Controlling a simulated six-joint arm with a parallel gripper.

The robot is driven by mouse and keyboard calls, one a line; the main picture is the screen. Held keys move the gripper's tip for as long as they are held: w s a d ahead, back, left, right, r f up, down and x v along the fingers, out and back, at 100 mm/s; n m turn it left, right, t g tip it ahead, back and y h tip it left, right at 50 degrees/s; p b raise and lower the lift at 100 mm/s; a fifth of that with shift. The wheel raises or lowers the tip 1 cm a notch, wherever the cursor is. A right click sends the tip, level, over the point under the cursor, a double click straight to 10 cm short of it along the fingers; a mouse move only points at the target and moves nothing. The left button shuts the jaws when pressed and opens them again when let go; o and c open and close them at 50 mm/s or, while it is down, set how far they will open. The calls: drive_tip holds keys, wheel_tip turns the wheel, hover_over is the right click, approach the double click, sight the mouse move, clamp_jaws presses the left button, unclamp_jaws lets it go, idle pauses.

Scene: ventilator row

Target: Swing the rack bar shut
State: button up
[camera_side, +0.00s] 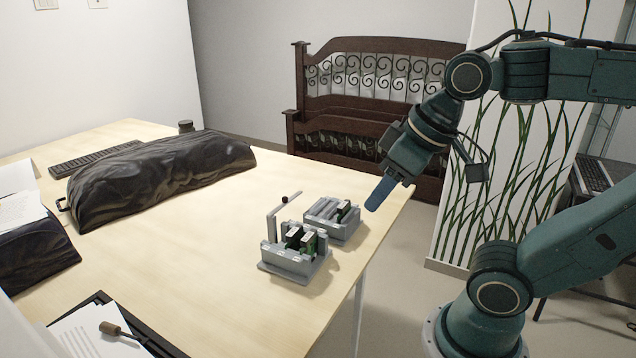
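A small grey rack (291,266) stands near the table's right edge, with green and white modules (299,239) in its slots. The rack bar (287,205) is a thin grey piece above the rack's back left, joined to a grey upright post. It carries a small dark knob and points up to the right, clear of the modules, so it looks swung open. My gripper (379,194) hangs to the right of the rack and above it, apart from the bar. Its blue fingers overlap from this side, so I cannot tell whether they are apart.
A second grey tray (347,230) with grey blocks and a green module sits just behind the rack. A long dark bag (160,170) and a keyboard (95,158) lie farther left on the table (200,260). The tabletop left of the rack is clear.

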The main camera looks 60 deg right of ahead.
drive_tip(key=w+d+r+g, duration=0.1)
drive_tip(key=w+d+r, duration=0.25)
drive_tip(key=w, duration=0.65)
drive_tip(key=n+g, duration=0.2)
drive_tip(key=g, duration=0.2)
hover_over(285, 197)
wheel_tip(285, 197, down, 11)
drive_tip(key=shift+d, duration=0.1)
wheel_tip(285, 197, down, 14)
drive_tip(key=shift+r, duration=0.15)
clamp_jaws()
